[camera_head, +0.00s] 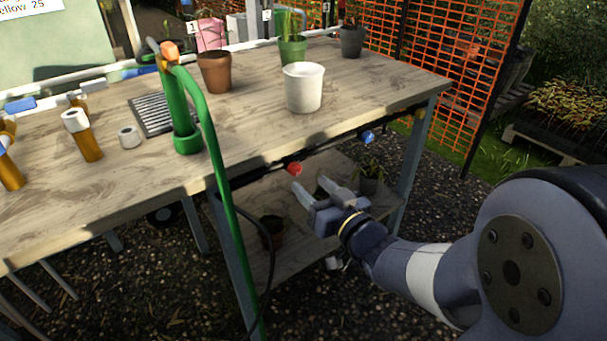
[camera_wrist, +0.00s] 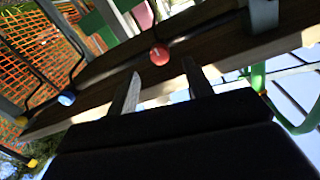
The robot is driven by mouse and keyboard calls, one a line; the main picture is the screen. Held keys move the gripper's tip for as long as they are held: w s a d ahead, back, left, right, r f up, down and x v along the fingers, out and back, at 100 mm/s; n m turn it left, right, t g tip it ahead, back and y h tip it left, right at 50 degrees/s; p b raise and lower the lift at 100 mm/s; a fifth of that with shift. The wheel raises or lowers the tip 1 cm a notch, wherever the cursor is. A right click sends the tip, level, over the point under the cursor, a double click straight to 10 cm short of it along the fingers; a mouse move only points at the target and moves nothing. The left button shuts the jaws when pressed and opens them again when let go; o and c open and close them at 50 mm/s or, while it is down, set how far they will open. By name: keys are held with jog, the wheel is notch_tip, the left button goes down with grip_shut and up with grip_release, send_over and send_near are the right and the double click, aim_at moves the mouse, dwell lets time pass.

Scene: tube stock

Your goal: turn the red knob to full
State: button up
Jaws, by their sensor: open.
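The red knob (camera_head: 294,169) is a small round knob below the front edge of the wooden table. It also shows in the wrist view (camera_wrist: 159,55), with a small pale mark on its face. My gripper (camera_head: 312,189) is open and empty. Its fingers point up toward the table edge, and the tips are just below and right of the knob in the head view. In the wrist view the knob lies beyond the two fingertips, between their lines. I see no contact with the knob.
A blue knob (camera_head: 367,137) sits farther right along the same edge; a yellow knob (camera_wrist: 32,163) shows in the wrist view. The table top (camera_head: 237,120) holds pots and a white pot (camera_head: 303,88). A green hose (camera_head: 220,170) hangs left of the red knob. A lower shelf (camera_head: 290,245) holds pots.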

aim_at(297, 171)
jog(key=shift+p+v, duration=0.35)
jog(key=shift+v, duration=2.3)
jog(key=b+x, duration=0.2)
jog(key=x, duration=0.9)
jog(key=shift+s, duration=0.1)
